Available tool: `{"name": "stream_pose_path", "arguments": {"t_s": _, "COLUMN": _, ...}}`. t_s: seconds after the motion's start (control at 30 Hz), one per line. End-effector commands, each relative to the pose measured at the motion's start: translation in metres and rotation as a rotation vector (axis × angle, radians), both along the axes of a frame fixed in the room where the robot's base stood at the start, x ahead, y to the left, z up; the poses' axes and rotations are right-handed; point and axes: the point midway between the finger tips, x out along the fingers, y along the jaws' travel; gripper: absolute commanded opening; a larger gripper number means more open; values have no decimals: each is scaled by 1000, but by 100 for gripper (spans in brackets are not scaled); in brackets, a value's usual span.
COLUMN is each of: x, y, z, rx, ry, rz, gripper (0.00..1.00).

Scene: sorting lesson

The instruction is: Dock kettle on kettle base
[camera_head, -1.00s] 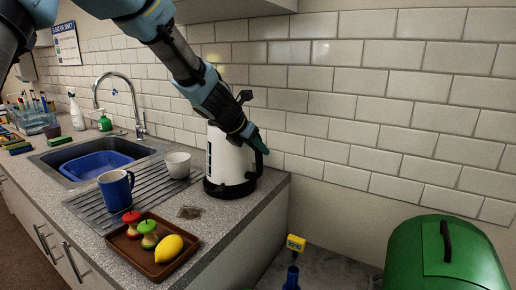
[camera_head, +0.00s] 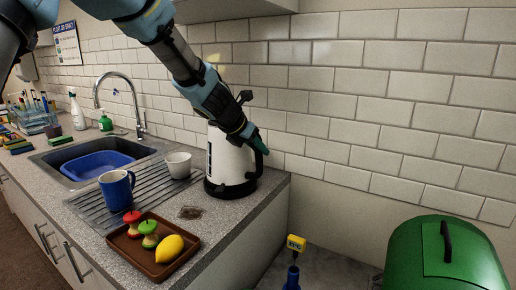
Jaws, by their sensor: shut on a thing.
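The white kettle (camera_head: 227,162) with a black handle and dark lower band stands upright near the counter's right end, by the tiled wall. My gripper (camera_head: 256,142) is at the kettle's upper right and is shut on its black handle; the arm hides part of the kettle's top. The black kettle base (camera_head: 232,190) shows as a dark disc under the kettle. The kettle appears to sit on it, but I cannot tell whether it is fully seated.
A brown tray (camera_head: 143,268) with toy fruit lies at the front. A blue mug (camera_head: 116,188) and a white cup (camera_head: 178,165) stand on the drainer, left of the kettle. The counter drops off at the right; a green bin (camera_head: 445,262) stands beyond.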

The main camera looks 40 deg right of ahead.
Motion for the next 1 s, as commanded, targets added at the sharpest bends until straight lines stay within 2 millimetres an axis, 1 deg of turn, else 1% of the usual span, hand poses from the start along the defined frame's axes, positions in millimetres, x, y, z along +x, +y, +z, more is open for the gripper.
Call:
{"name": "stream_pose_path", "arguments": {"t_s": 0.03, "x": 1, "y": -1, "z": 4, "rx": -4, "ry": -6, "rz": 0, "gripper": 0}}
{"name": "stream_pose_path", "arguments": {"t_s": 0.4, "x": 1, "y": -1, "z": 4, "rx": -4, "ry": -6, "rz": -1, "gripper": 0}}
{"name": "stream_pose_path", "arguments": {"t_s": 1.0, "x": 1, "y": -1, "z": -5, "rx": -4, "ry": -7, "rz": -1, "gripper": 0}}
